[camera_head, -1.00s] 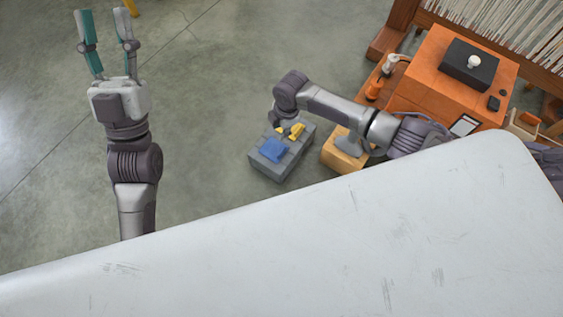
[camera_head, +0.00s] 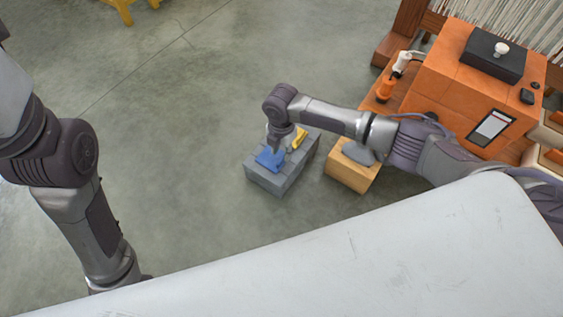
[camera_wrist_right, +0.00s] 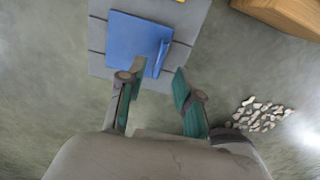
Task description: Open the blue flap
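The blue flap (camera_head: 268,160) lies on top of a low grey box (camera_head: 272,182) on the floor. In the right wrist view the flap (camera_wrist_right: 132,40) is a flat blue plate with a raised strip along its right edge, on the slatted grey top (camera_wrist_right: 98,38). My right gripper (camera_wrist_right: 157,88) is open, with its teal-padded fingers apart and nothing between them. The fingertips are close to the flap's near right corner; I cannot tell whether they touch it. In the head view the right wrist hangs over the box and partly hides it. My left gripper is out of view.
A yellow piece (camera_head: 300,138) sits on the box beside the flap. A wooden block (camera_head: 352,176) stands to its right, and an orange cabinet (camera_head: 470,85) farther right. Pale pebbles (camera_wrist_right: 262,115) lie on the floor in the wrist view. Open floor lies left of the box.

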